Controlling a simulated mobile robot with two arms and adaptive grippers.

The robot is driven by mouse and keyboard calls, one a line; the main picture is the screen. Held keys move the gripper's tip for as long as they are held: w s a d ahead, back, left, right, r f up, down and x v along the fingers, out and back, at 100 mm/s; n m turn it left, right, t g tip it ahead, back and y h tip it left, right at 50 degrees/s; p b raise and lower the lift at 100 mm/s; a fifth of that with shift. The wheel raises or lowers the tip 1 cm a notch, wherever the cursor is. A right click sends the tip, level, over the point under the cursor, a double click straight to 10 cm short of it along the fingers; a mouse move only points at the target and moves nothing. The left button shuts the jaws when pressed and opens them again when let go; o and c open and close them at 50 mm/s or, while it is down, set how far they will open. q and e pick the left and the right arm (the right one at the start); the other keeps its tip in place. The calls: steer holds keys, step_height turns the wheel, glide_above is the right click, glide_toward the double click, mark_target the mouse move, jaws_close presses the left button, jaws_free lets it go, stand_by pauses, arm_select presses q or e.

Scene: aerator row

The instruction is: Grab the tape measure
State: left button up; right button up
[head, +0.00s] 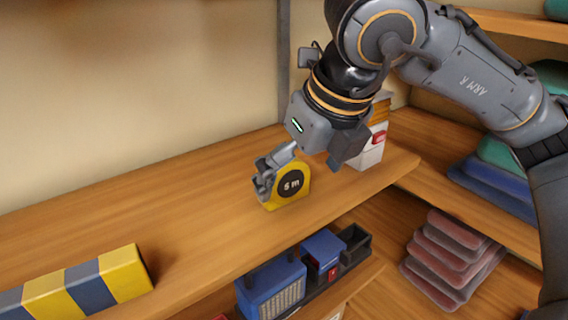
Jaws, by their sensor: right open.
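The yellow tape measure (292,187), with a dark round label reading "5 m", stands on the wooden shelf in the middle of the head view. My right gripper (265,182) reaches down to it from the upper right. Its visible finger is at the tape measure's left end. The other finger is hidden, so I cannot tell whether the gripper touches the tape measure. The right gripper is open. My left gripper is not in view.
A yellow and grey striped block (85,283) lies at the shelf's left front. A white box (370,153) stands behind my right gripper. Blue boxes (275,287) sit on a lower shelf. Folded cloths (452,262) are stacked at right.

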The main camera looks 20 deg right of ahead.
steer(key=shift+w+a, duration=0.15)
steer(key=shift+w, duration=0.45)
steer(key=shift+w+a+r+p, duration=0.15)
steer(key=shift+w+p, duration=0.35)
steer(key=shift+w, duration=0.05)
steer(key=shift+w+a+r+p, duration=0.1)
steer(key=shift+w+a+p, duration=0.05)
steer(key=shift+w+p, duration=0.35)
steer(key=x, duration=0.3)
steer(key=shift+w+a+r, duration=0.1)
steer(key=shift+w+r, duration=0.1)
steer(key=shift+w, duration=0.05)
steer(key=shift+w+f, duration=0.25)
steer(key=shift+f, duration=0.2)
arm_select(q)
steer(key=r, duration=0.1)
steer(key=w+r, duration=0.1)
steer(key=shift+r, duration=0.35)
arm_select(e)
steer(key=shift+s, duration=0.1)
steer(key=shift+c, duration=1.1)
steer(key=c, duration=1.2)
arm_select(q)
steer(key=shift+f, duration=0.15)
arm_select(e)
steer(key=shift+r, duration=0.1)
